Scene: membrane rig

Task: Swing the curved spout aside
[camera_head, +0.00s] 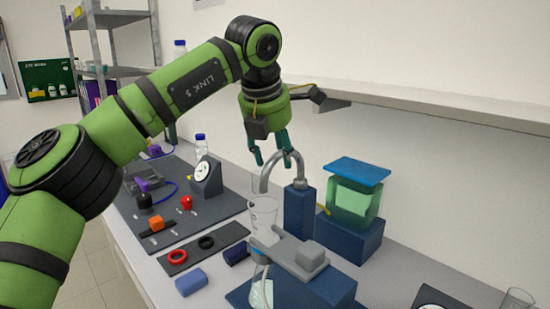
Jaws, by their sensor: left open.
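The curved spout (267,172) is a grey hooked tube on top of a dark blue post (299,211). Its free end hangs down over a clear glass funnel (262,214). I cannot tell whether a finger touches the tube. My right gripper is not in view.
A blue-lidded greenish tank (355,193) stands right of the post. A grey clamp block (300,256) sits in front. A dark mat (175,222) with small parts and a gauge (207,177) lies left. A shelf (430,108) runs along the wall.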

